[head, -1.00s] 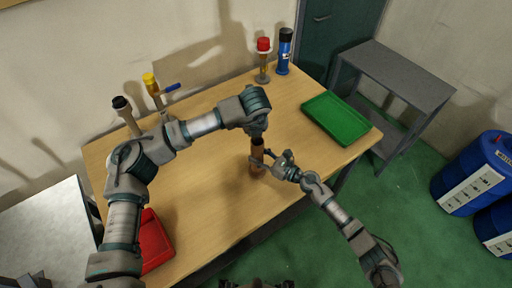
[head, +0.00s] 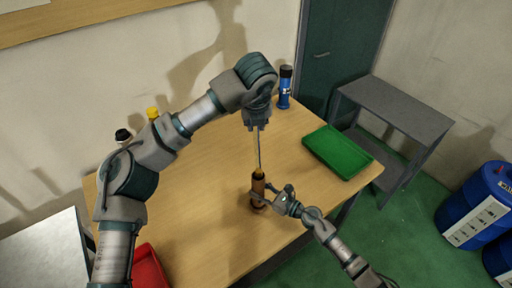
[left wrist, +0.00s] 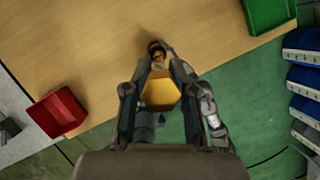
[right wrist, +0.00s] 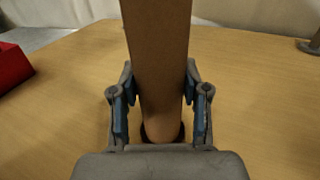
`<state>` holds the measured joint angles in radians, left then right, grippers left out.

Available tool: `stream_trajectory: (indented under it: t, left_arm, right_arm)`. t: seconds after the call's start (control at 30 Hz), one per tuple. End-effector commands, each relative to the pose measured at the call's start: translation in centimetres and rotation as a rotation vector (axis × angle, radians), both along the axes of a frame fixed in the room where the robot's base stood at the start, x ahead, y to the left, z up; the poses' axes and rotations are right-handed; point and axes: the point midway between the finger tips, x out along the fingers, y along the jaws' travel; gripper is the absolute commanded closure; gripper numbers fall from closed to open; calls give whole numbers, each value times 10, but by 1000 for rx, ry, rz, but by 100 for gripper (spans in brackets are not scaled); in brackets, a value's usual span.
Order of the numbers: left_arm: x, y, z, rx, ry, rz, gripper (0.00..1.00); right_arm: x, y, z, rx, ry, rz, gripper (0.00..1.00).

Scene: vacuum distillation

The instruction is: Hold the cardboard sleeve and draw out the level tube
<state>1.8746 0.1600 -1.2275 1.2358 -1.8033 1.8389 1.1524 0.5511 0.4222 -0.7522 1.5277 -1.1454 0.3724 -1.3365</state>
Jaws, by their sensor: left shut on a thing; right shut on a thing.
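The brown cardboard sleeve (head: 258,190) stands upright near the table's front edge. My right gripper (head: 268,196) is shut on it from the right; in the right wrist view the sleeve (right wrist: 158,60) sits between both fingers. My left gripper (head: 257,124) is above the sleeve, shut on the upper end of the level tube (head: 257,152).
A green tray (head: 338,152) lies at the table's right and a red tray (head: 149,268) at the left. A blue bottle (head: 284,88) stands at the back. Black-topped (head: 122,136) and yellow-topped (head: 152,113) items stand behind my left arm. A grey shelf (head: 395,108) is to the right.

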Motion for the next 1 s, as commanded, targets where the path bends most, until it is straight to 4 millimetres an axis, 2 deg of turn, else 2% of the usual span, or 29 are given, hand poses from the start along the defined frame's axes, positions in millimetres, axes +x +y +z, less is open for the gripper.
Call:
stream_trajectory:
  t: [0.03,0.1,0.3,0.5,0.83,0.87,0.97,1.0]
  left_arm:
    - [0,-1,19,-2,-5,4,100]
    - [0,-1,40,-1,-4,4,100]
    - [0,0,85,-1,-2,3,100]
    - [1,0,103,0,0,1,100]
    - [1,0,106,0,0,0,100]
    - [1,0,106,0,0,0,100]
    - [1,0,106,0,0,1,100]
    - [1,0,106,0,0,1,100]
  right_arm:
    - [0,0,0,0,0,0,100]
    - [0,0,0,0,0,0,100]
    - [0,0,0,0,0,0,100]
    - [0,0,0,0,0,0,100]
    - [0,0,0,0,0,0,100]
    - [0,0,0,0,0,0,50]
    - [0,0,0,0,0,0,25]
    - [0,0,0,0,0,0,25]
